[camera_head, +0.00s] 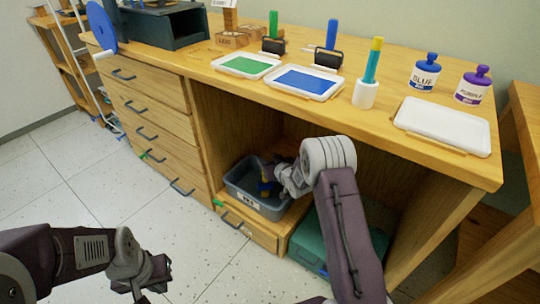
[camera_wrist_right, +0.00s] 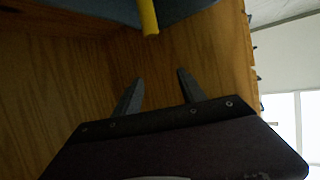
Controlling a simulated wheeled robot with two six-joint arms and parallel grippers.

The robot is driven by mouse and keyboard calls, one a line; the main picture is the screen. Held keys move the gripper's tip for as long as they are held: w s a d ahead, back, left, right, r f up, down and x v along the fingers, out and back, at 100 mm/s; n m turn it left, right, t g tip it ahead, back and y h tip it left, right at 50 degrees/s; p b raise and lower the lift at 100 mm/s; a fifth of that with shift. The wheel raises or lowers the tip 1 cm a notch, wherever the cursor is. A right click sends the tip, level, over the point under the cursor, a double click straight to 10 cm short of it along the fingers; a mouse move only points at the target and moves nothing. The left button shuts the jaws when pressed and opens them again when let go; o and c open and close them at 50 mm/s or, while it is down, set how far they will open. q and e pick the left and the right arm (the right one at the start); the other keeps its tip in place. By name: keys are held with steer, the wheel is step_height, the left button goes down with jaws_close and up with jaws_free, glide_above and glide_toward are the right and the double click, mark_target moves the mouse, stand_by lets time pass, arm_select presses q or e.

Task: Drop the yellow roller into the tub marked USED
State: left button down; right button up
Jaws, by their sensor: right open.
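A grey-blue tub (camera_head: 237,188) stands in the low open bay under the counter. It has a small label on its front, too small to read surely. A yellow handle, likely the yellow roller (camera_head: 265,187), shows at the tub, partly hidden by my right gripper. In the right wrist view the yellow handle (camera_wrist_right: 148,17) shows against the tub (camera_wrist_right: 95,10) at the top edge, apart from the fingers. My right gripper (camera_wrist_right: 158,74) is open, with nothing between its fingers. My left gripper (camera_head: 150,284) is low at the lower left, away from the tub; its jaws are unclear.
A teal box (camera_head: 310,243) lies to the right of the tub in the bay. The counter (camera_head: 215,85) above holds a green tray (camera_head: 247,65), a blue tray (camera_head: 302,82), rollers, bottles and a white tray (camera_head: 445,122). Bay walls surround my right arm.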

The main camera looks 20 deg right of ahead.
arm_select(q)
steer(key=shift+r+p, duration=0.4)
steer(key=shift+r, duration=0.4)
arm_select(e)
steer(key=v, duration=0.2)
steer(key=shift+s+r, duration=0.1)
steer(key=shift+s, duration=0.25)
arm_select(q)
steer(key=shift+r, duration=0.15)
arm_select(e)
steer(key=shift+r, duration=0.15)
arm_select(q)
steer(key=shift+r+p, duration=1.6)
steer(key=shift+p, duration=0.15)
arm_select(e)
steer(key=shift+r, duration=1.85)
